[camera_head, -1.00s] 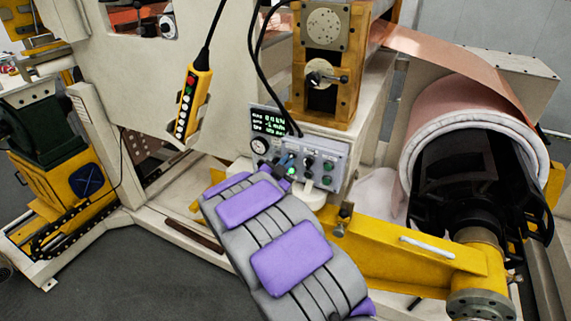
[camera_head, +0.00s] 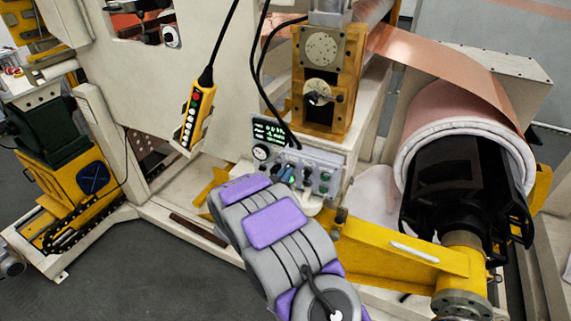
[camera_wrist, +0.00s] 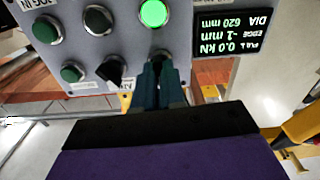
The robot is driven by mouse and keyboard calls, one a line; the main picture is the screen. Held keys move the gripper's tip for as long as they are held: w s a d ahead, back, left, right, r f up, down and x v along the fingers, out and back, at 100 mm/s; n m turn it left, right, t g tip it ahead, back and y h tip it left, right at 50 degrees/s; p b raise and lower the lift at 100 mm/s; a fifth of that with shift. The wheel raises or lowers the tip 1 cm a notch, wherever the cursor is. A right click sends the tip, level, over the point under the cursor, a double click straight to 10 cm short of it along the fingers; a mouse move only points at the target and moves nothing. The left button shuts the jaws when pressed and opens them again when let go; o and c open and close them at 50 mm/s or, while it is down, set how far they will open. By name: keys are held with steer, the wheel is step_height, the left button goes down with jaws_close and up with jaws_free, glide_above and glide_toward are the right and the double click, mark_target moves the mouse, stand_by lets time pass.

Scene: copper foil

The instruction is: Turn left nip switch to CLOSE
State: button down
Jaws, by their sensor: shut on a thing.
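The grey control panel (camera_head: 318,160) is on the machine front, below the yellow roller block. In the wrist view the panel (camera_wrist: 75,15) appears upside down. My gripper (camera_wrist: 158,72) has teal fingers closed around the switch (camera_wrist: 160,54) nearest the display; its knob is mostly hidden between them, so I cannot read its position. In the head view my gripper (camera_head: 283,176) is at the panel's lower left. A second black switch (camera_wrist: 113,71) stands beside it, its knob tilted. A lit green button (camera_wrist: 154,12) is close to the held switch.
A display (camera_wrist: 225,33) reads 0.0 kN, -1 mm, 620 mm. Dark green and black buttons (camera_wrist: 98,19) are on the panel. A yellow pendant (camera_head: 196,112) hangs left of the panel. A yellow beam (camera_head: 400,255) and copper foil roll (camera_head: 470,120) are at right.

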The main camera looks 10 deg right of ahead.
steer(key=n+p, duration=0.5)
steer(key=shift+f, duration=0.1)
stand_by(0.4)
steer(key=c, duration=1.2)
jaws_free()
steer(key=shift+a, duration=0.3)
steer(key=b+v, duration=0.2)
steer(key=v, duration=1.5)
steer(key=shift+s+a, duration=0.1)
steer(key=shift+a, duration=0.05)
